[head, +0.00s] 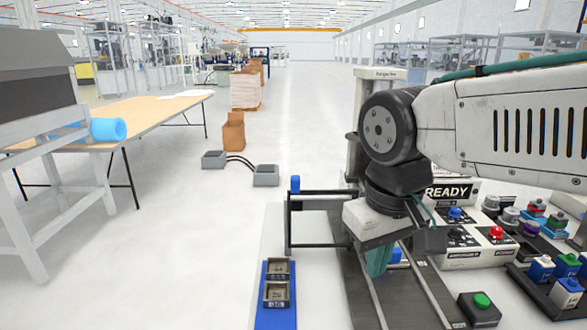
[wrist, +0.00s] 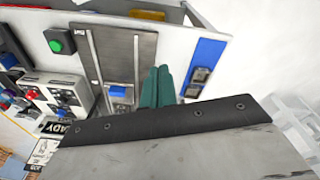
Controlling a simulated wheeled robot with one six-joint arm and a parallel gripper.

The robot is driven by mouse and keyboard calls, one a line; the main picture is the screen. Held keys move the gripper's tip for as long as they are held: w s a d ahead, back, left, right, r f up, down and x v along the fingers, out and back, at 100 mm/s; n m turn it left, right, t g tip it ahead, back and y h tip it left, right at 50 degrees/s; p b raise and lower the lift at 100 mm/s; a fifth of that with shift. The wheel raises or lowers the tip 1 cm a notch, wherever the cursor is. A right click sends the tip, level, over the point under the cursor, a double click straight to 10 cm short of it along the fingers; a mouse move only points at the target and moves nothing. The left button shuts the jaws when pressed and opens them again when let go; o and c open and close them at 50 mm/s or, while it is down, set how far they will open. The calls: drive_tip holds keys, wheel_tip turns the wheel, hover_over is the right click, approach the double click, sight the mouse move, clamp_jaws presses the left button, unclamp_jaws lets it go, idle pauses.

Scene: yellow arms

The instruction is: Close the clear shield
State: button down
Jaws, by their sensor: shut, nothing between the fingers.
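What looks like the clear shield (head: 288,220) is a see-through panel in a thin dark frame, standing upright left of the dark track, with a blue knob (head: 295,184) at its upper left corner. Its pane is hard to make out, and my arm hides its right end. I cannot pick the shield out in the wrist view. My gripper (head: 378,262) points down over the dark track (head: 425,290), right of the frame. Its teal fingers are together and empty, and they also show in the wrist view (wrist: 157,88).
A blue block (wrist: 120,92) sits on the track beside the fingers. A blue strip with two grey holders (head: 277,282) lies left of the track. A green button box (head: 482,302), a READY sign (head: 447,192) and several coloured buttons crowd the right.

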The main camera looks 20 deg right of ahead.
drive_tip(key=w+a+r+m+h, duration=0.2)
drive_tip(key=w+a+r, duration=0.15)
drive_tip(key=w, duration=0.75)
drive_tip(key=w+a+r+m+t+h, duration=0.15)
drive_tip(key=w+a, duration=0.35)
drive_tip(key=w, duration=0.5)
drive_tip(key=w+a+r+m+g+h, duration=0.1)
drive_tip(key=w+a+r+m+h, duration=0.2)
drive_tip(key=w, duration=0.8)
drive_tip(key=d+f+n, duration=0.1)
drive_tip(key=d+f, duration=0.6)
drive_tip(key=d, duration=0.1)
drive_tip(key=shift+d+f, duration=0.15)
drive_tip(key=shift+s+t, duration=0.15)
drive_tip(key=shift+t, duration=0.1)
